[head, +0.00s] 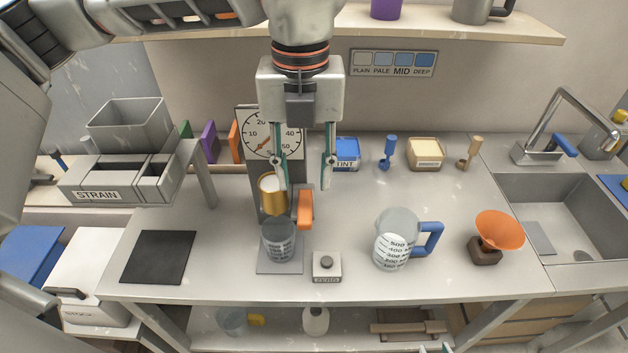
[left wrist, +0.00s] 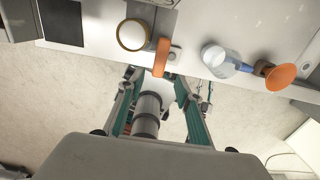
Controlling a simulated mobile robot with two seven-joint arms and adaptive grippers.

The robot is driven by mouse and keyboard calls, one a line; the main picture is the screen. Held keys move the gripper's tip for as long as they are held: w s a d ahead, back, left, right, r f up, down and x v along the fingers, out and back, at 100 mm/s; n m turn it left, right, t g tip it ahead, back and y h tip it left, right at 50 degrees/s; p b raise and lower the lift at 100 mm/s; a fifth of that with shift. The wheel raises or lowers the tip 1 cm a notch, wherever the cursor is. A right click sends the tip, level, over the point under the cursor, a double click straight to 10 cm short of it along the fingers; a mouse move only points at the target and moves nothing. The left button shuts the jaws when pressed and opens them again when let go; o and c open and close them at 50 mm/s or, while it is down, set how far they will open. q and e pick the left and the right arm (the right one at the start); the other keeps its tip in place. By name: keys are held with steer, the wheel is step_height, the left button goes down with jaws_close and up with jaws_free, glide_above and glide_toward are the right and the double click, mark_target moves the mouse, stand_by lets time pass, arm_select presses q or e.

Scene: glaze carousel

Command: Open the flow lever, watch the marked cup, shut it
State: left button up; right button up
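The orange flow lever (head: 305,208) hangs at the right side of a gold vessel (head: 268,202) with a pale top. The marked cup (head: 278,243), clear with printed graduations and greyish inside, stands below on a square plate (head: 280,268). My left gripper (head: 306,184) points down with its fingers apart and nothing between them, above the lever. In the left wrist view the lever (left wrist: 161,57) lies just beyond the fingertips, beside the round pale-topped vessel (left wrist: 133,35); the cup is not visible there.
A dial (head: 262,135) stands behind, partly covered by my gripper. A zero button block (head: 326,266) is right of the plate. A graduated jug (head: 396,240) with a blue handle and an orange funnel (head: 500,229) stand further right. A dark mat (head: 165,257) lies left.

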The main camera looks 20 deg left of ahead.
mark_target(305, 212)
arm_select(q)
steer(key=shift+s+f, duration=0.15)
steer(key=shift+f, duration=1.8)
steer(key=shift+s+f, duration=0.1)
steer(key=shift+f, duration=1.8)
jaws_close()
